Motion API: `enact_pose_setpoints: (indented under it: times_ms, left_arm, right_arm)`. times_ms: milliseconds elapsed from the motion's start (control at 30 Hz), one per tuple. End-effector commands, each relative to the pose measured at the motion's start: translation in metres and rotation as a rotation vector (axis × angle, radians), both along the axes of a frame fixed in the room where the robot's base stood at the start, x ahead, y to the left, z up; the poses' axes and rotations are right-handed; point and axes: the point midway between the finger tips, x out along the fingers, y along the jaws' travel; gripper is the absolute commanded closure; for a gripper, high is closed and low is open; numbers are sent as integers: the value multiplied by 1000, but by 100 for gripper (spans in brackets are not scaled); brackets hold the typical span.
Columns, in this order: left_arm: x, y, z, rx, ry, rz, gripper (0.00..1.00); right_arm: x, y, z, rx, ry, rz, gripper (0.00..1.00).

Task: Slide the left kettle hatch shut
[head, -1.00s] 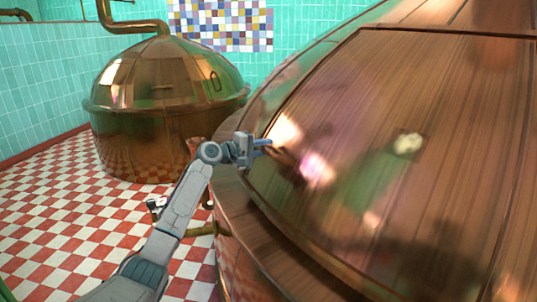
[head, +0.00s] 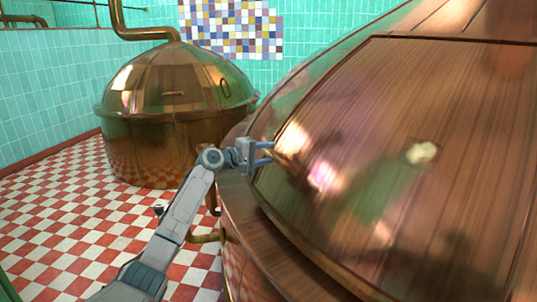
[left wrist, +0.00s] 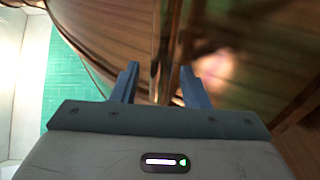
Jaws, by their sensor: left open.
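A large copper kettle (head: 232,188) fills the right of the head view. A broad, framed copper panel (head: 390,120), apparently its hatch, lies on its sloping dome; I cannot tell whether it is fully shut. My left gripper (head: 270,153) is open at the panel's left edge, its fingers pointing right. In the left wrist view the open fingers (left wrist: 158,72) stand apart, with a dark vertical seam or edge (left wrist: 163,45) of the copper surface between them. I cannot tell whether they touch it. No handle shows clearly. My right gripper is not in view.
A second, smaller-looking copper kettle (head: 170,110) with a pipe (head: 118,20) on top stands farther back on the left. Red and white checkered floor (head: 80,220) lies open to the left. Green tiled walls (head: 60,80) close the room. A low brass pipe (head: 205,238) runs beside the near kettle.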

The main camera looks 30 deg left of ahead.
Motion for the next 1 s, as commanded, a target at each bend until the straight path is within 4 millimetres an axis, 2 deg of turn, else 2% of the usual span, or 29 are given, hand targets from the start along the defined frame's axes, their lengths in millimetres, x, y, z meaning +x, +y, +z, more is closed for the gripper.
enact_pose_setpoints:
  times_ms: [67,300,500,700,1000]
  left_arm:
    - [-12,8,-1,6,1,2,59]
    - [-53,31,2,7,2,5,59]
    - [-77,43,5,4,1,6,59]
    - [-86,48,7,2,1,4,59]
    - [-87,48,8,-1,0,4,59]
  right_arm:
    - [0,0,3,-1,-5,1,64]
    - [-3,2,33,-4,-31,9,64]
    - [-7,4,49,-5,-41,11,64]
    - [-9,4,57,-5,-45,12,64]
    - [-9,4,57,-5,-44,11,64]
